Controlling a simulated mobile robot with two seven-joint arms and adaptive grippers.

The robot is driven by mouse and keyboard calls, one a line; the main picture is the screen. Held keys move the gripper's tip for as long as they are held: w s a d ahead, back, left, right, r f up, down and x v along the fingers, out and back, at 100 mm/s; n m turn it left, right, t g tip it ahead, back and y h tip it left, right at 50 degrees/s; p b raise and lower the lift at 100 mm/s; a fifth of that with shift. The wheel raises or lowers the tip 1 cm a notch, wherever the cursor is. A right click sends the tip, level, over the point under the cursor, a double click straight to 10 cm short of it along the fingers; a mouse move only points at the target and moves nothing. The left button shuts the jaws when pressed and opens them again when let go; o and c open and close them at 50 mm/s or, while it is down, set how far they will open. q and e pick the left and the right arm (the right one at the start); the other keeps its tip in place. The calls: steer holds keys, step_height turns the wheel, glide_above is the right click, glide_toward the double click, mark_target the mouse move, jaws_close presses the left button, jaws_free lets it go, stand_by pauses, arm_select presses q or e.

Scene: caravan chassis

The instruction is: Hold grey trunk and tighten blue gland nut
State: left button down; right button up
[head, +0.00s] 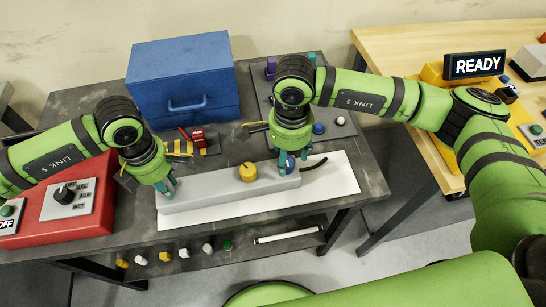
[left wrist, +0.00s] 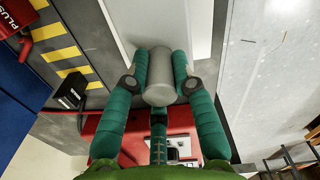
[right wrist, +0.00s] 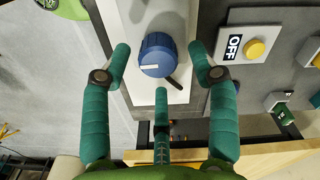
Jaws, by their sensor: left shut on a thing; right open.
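The grey trunk (head: 215,194) lies lengthwise on a white sheet (head: 335,190) on the dark table. My left gripper (head: 166,186) is shut on its left end; the left wrist view shows the fingers on both sides of the rounded grey end (left wrist: 159,92). The blue gland nut (right wrist: 157,55) with a white mark is at the trunk's right end, partly hidden by the gripper in the head view (head: 287,164). My right gripper (right wrist: 162,68) is open above it, one finger on each side, apart from the nut. A black cable (head: 314,164) comes out beyond the nut.
A blue toolbox (head: 183,80) stands behind, a red control box (head: 75,205) at left. The sheet in front is clear.

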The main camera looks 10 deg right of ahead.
steer(key=shift+f, duration=1.1)
steer(key=c, duration=1.1)
